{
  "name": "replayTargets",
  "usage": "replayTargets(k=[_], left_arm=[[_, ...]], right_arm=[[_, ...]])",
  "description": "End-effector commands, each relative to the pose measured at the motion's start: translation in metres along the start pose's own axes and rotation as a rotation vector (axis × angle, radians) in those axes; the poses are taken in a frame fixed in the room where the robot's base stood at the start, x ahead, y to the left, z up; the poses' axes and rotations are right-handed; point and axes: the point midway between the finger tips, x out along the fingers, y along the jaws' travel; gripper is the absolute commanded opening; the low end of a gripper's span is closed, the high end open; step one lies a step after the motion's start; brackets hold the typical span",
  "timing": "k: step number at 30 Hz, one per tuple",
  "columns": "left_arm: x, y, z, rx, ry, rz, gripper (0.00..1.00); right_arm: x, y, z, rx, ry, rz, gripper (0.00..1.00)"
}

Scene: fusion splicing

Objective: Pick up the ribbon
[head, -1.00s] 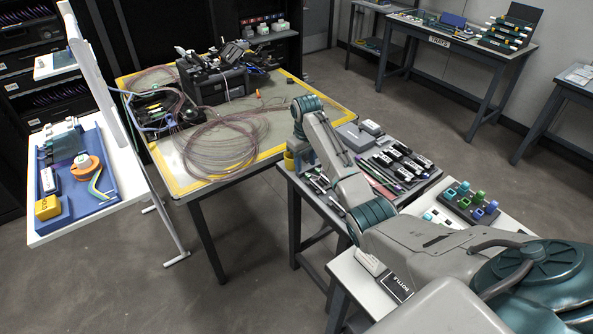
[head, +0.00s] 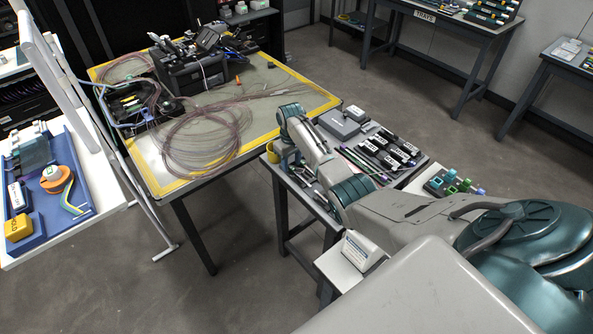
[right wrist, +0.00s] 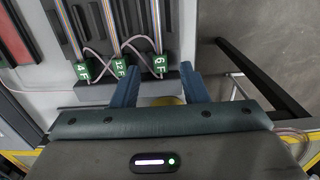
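Three striped, rainbow-coloured ribbons hang or lie in the right wrist view, each ending at a green tag: the 4 F tag (right wrist: 82,71), the 12 F tag (right wrist: 120,68) and the 6 F tag (right wrist: 159,65). The 6 F ribbon (right wrist: 157,25) lies ahead of the space between the fingers of my right gripper (right wrist: 160,84). The gripper is open, and I see nothing held between its blue fingers. In the head view my right arm reaches over the small grey table, and its fingers are hard to make out. My left gripper is out of view.
A yellow-edged work table (head: 235,160) holds coiled fibre (head: 205,140) and a black splicer (head: 190,68). The small grey table holds a grey box (head: 339,124) and black labelled parts (head: 390,150). A blue tray (head: 58,225) with an orange spool (head: 57,179) stands at left.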

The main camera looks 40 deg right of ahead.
Motion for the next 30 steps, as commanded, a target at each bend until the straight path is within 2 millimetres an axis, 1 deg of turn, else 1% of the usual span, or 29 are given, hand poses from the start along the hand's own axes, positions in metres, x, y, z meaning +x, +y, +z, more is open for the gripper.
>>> replayTargets(k=[1,4,11,13,17,18,30], left_arm=[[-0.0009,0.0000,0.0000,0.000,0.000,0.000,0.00],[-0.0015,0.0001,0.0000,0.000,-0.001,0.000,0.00],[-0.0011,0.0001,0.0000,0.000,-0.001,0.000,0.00],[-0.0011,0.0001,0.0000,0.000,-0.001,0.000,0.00],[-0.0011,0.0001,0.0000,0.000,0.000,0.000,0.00],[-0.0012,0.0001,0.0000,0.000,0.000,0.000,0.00],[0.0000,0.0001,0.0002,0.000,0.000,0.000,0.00]], right_arm=[[0.0053,-0.0003,-0.0004,0.000,0.000,-0.001,0.40],[0.0123,-0.0004,-0.0006,0.000,0.001,0.000,0.40],[0.0143,-0.0001,-0.0007,0.000,0.002,0.001,0.40],[0.0142,-0.0001,-0.0006,0.000,0.002,0.001,0.30],[0.0141,0.0000,-0.0006,0.000,0.002,0.001,0.05],[0.0141,0.0000,-0.0006,0.000,0.002,0.001,0.01],[0.0116,0.0003,-0.0007,0.000,0.003,0.001,0.01]])
